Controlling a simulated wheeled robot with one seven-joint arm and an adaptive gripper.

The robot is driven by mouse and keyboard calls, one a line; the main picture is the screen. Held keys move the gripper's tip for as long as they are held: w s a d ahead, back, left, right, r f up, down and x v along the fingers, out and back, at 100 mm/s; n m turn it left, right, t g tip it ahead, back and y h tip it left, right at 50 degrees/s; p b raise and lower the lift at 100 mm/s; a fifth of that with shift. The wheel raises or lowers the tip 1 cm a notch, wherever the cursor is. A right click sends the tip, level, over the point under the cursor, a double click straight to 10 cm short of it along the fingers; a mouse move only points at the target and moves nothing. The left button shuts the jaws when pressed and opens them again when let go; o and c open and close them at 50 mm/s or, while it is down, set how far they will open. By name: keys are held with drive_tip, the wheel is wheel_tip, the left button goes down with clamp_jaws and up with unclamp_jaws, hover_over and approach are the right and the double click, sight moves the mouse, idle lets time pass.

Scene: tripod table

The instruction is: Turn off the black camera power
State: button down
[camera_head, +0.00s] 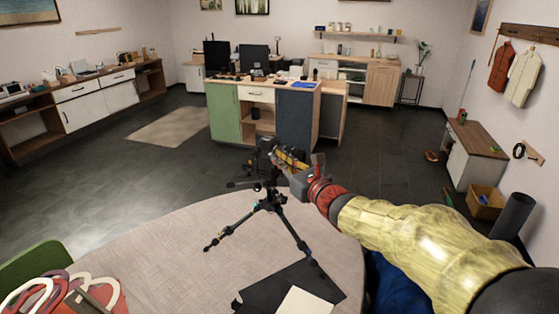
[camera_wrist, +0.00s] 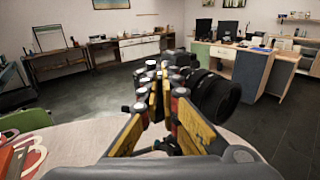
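The black camera (camera_head: 266,158) stands on a black tripod (camera_head: 270,202) on the round table (camera_head: 170,236). In the wrist view the camera (camera_wrist: 218,96) shows its large lens pointing right, with several dials and knobs on its top. My gripper (camera_head: 291,157), with yellow and black fingers, is right beside the camera in the head view. In the wrist view my gripper (camera_wrist: 162,90) reaches over the camera's near side, its fingertips together with nothing seen held. I cannot tell whether the tips touch the camera. The power switch is not distinguishable; the fingers hide part of the body.
A black sheet and a pale sheet (camera_head: 305,301) lie at the table's near edge. Red and white looped items (camera_head: 72,294) lie at the near left, beside a green chair (camera_head: 30,263). A desk unit with monitors (camera_head: 262,103) stands beyond open dark floor.

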drive_tip(key=shift+d+p, duration=0.1)
drive_tip(key=shift+p, duration=0.3)
drive_tip(key=n+g+y+p, duration=0.2)
drive_tip(key=p, duration=0.1)
drive_tip(key=w+d+n+g+y+p, duration=0.1)
drive_tip(key=n+g+y+p, duration=0.1)
drive_tip(key=g+p, duration=0.1)
drive_tip(key=w+d+n+g+y+p, duration=0.1)
drive_tip(key=n+g+y+p, duration=0.1)
drive_tip(key=y+p, duration=0.1)
drive_tip(key=shift+w+r+n+g, duration=0.1)
drive_tip(key=shift+n+g, duration=0.2)
drive_tip(key=shift+n, duration=0.1)
drive_tip(key=shift+g+y+p, duration=0.3)
drive_tip(key=c, duration=2)
unclamp_jaws()
drive_tip(key=shift+c, duration=0.2)
drive_tip(key=v, duration=1.2)
